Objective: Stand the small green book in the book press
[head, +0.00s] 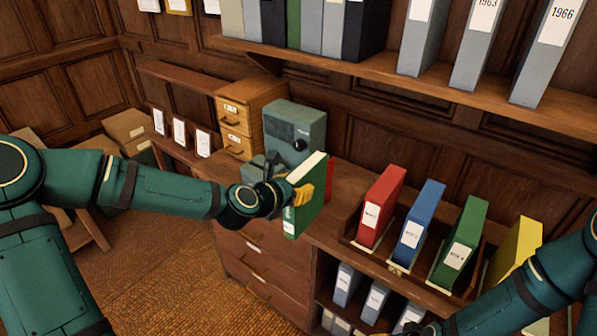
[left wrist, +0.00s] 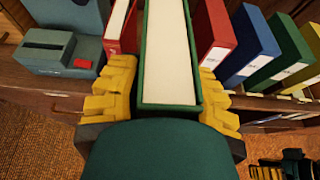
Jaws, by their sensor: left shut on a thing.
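The green book (head: 304,194) is held upright, slightly tilted, between the yellow fingers of my left gripper (head: 303,194), above the cabinet's front edge. In the left wrist view the left gripper (left wrist: 165,95) is shut on both covers of the green book (left wrist: 168,60), with its white page edges facing the camera. A narrow red thing (head: 329,180) shows just behind the book in the head view. I cannot make out the book press for certain. My right gripper (left wrist: 268,172) is at the lower right of the left wrist view, small and partly cut off; its opening is unclear.
A grey-green box with a dark knob (head: 295,135) stands behind the left gripper, beside a wooden drawer unit (head: 236,125). Red (head: 380,208), blue (head: 417,224), green (head: 459,245) and yellow (head: 514,250) binders stand in a rack to the right. A shelf of binders hangs above.

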